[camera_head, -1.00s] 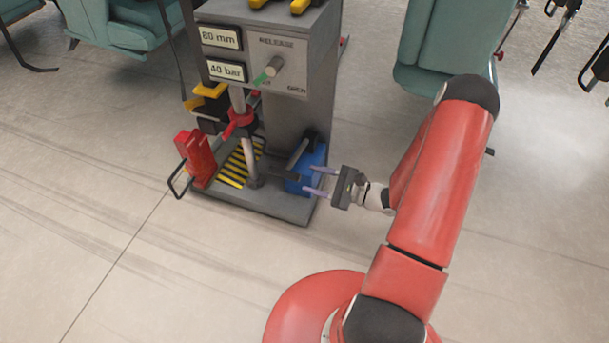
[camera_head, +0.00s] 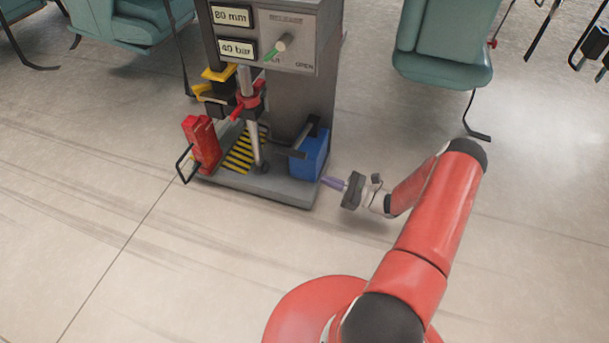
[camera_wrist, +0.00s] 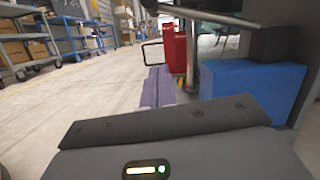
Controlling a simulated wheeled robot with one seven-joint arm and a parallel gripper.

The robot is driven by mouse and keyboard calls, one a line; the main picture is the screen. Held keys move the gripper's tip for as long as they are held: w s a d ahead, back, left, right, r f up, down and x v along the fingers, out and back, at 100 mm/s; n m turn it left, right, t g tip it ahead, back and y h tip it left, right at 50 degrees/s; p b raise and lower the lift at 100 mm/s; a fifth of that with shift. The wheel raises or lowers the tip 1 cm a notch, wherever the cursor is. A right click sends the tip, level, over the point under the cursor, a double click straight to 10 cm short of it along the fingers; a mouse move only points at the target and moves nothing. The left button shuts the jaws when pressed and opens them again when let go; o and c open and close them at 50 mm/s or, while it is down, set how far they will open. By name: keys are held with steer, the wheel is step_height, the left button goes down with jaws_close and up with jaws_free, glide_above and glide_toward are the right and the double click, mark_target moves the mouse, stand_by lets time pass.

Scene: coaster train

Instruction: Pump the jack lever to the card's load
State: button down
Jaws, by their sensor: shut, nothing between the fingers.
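A grey jack stand carries a card reading 40 bar (camera_head: 237,49) below another card (camera_head: 232,15) that looks like 80 or 60 mm. Low on its right is a blue block (camera_head: 310,160) with a dark lever-like bar (camera_head: 287,153) reaching left from it. In the wrist view, a dark bar (camera_wrist: 205,15) with a black end (camera_wrist: 268,45) passes above the blue block (camera_wrist: 250,88). My gripper (camera_head: 330,183) is shut and empty, low and just right of the blue block. Its purple fingers (camera_wrist: 157,88) show together in the wrist view, left of the block.
A red block (camera_head: 203,143) with a wire handle stands at the base's left. A red-collared post (camera_head: 250,120) rises beside the striped plate (camera_head: 240,150). A release knob (camera_head: 285,43) is on the panel. Teal seats (camera_head: 445,45) stand behind. The floor in front is clear.

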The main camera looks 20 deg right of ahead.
mark_target(300, 158)
steer(key=w+a+r, duration=0.5)
steer(key=a+r, duration=0.1)
steer(key=a, duration=0.2)
steer(key=shift+r, duration=0.2)
steer(key=shift+r+p, duration=0.65)
steer(key=shift+r, duration=0.15)
step_height(300, 158, down, 5)
steer(key=b, duration=0.4)
steer(key=p+v, duration=0.1)
steer(key=v, duration=0.9)
steer(key=shift+r+p, duration=0.35)
